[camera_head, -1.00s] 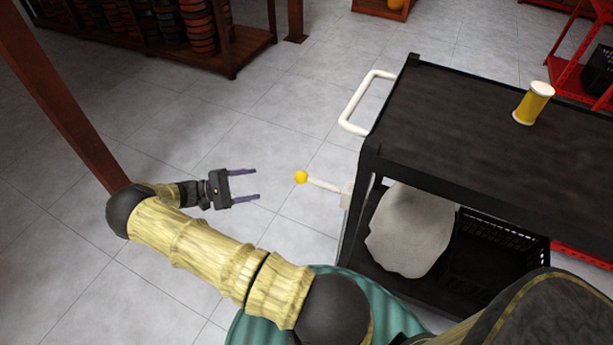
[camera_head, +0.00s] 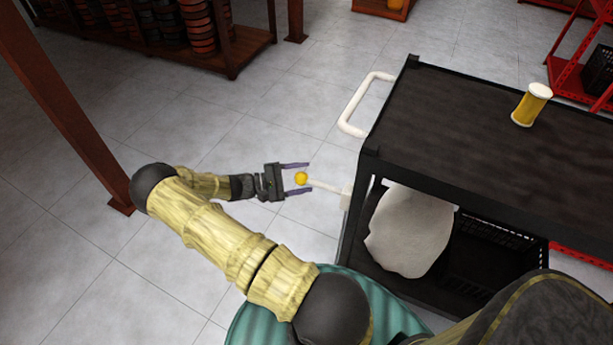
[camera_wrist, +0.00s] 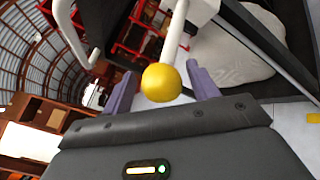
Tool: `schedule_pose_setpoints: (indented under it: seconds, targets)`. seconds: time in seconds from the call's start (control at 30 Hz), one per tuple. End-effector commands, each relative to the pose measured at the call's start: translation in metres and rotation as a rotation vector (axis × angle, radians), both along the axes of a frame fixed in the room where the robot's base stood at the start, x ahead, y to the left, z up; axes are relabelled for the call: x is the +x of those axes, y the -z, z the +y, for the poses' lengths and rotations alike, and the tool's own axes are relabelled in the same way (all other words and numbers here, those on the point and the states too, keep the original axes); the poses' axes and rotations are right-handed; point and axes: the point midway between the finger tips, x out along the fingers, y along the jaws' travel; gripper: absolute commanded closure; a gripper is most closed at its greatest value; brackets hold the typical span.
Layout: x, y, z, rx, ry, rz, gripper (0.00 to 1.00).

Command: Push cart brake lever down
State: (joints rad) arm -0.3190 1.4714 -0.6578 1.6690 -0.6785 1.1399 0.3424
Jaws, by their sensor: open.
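The brake lever is a white rod (camera_head: 326,186) with a yellow ball (camera_head: 301,178) at its end. It sticks out to the left from the side of the black cart (camera_head: 372,165). My gripper (camera_head: 297,179) is open, with its purple fingers on either side of the yellow ball in the head view. In the wrist view the ball (camera_wrist: 162,83) appears between the two fingers, with the rod running away from it toward the cart. I cannot tell whether a finger touches the ball.
A white cart handle (camera_head: 362,103) juts out above and behind the lever. A brown post (camera_head: 70,105) stands at left. The floor around my gripper is clear.

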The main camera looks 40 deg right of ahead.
Motion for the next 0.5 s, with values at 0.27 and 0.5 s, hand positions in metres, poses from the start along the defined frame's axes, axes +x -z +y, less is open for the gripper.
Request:
schedule_pose_setpoints:
  seconds: [0.27,0.5]
  targets:
    - [-0.0092,0.0001,-0.0156,0.001,-0.001,0.000,0.41]
    - [-0.0089,0.0001,-0.0154,0.001,-0.001,0.000,0.51]
